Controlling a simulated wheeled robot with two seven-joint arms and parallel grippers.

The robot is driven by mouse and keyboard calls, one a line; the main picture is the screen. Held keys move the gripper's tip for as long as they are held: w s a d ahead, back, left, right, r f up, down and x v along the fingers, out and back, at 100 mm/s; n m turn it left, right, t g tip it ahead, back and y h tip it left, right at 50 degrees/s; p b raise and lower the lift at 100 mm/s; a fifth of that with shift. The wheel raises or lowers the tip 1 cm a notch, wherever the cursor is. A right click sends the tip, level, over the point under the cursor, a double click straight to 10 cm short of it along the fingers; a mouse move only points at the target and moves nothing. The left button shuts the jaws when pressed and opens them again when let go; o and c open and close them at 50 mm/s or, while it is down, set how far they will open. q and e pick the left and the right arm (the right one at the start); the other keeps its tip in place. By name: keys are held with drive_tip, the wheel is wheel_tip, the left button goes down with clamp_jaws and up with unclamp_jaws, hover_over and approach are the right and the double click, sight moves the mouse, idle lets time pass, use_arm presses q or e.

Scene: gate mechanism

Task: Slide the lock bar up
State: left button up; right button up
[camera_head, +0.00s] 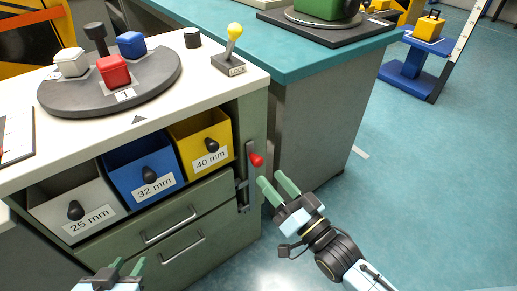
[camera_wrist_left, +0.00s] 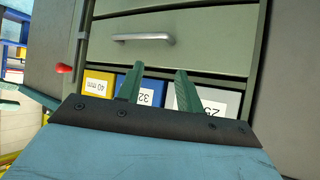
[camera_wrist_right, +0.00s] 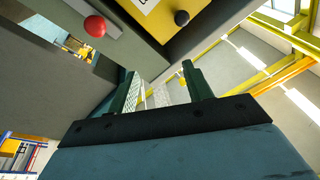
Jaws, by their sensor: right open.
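The lock bar (camera_head: 251,155) is a dark upright bar on the right front edge of the cabinet, with a red knob (camera_head: 257,160) near its upper part. The red knob also shows in the left wrist view (camera_wrist_left: 64,68) and in the right wrist view (camera_wrist_right: 95,26). My right gripper (camera_head: 277,184) is open and empty, just below and to the right of the knob, apart from it in the picture. My left gripper (camera_head: 127,266) is low at the left, in front of the cabinet. Its fingers stand apart with nothing between them in the left wrist view (camera_wrist_left: 158,88).
Grey (camera_head: 80,228), blue (camera_head: 145,190) and yellow (camera_head: 205,160) bins sit in the cabinet's open shelf above two handled drawers. A turntable with coloured blocks (camera_head: 110,80) and a yellow-knobbed lever (camera_head: 233,50) stand on top.

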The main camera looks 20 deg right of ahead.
sight(261, 163)
use_arm(q)
drive_tip(key=s+a+f+g+y+p, duration=0.1)
drive_tip(key=s+a+f+g, duration=0.15)
drive_tip(key=s+g, duration=0.2)
drive_tip(key=s+a+f+g+y+p, duration=0.1)
drive_tip(key=s+a+f+g+p, duration=0.1)
drive_tip(key=s+f+g, duration=0.3)
use_arm(e)
drive_tip(key=w+d+f+m+g+h, duration=0.1)
drive_tip(key=w+d+f+m+g, duration=0.15)
drive_tip(key=d+f, duration=0.35)
drive_tip(key=shift+m, duration=0.45)
drive_tip(key=b+x, duration=0.1)
drive_tip(key=x, duration=0.3)
drive_tip(key=b+x, duration=0.2)
drive_tip(key=x, duration=0.2)
drive_tip(key=a+f+b+x, duration=0.1)
drive_tip(key=b+x, duration=0.1)
drive_tip(key=x, duration=0.2)
drive_tip(key=shift+a, duration=0.1)
drive_tip(key=shift+w, duration=0.15)
use_arm(q)
drive_tip(key=w+d+r+t+h, duration=0.2)
drive_tip(key=w+d+r+t, duration=0.3)
drive_tip(key=w+r+t, duration=0.3)
wheel_tip(261, 163, up, 3)
drive_tip(key=shift+r+t, duration=0.1)
drive_tip(key=shift+t, duration=0.65)
use_arm(e)
clamp_jaws()
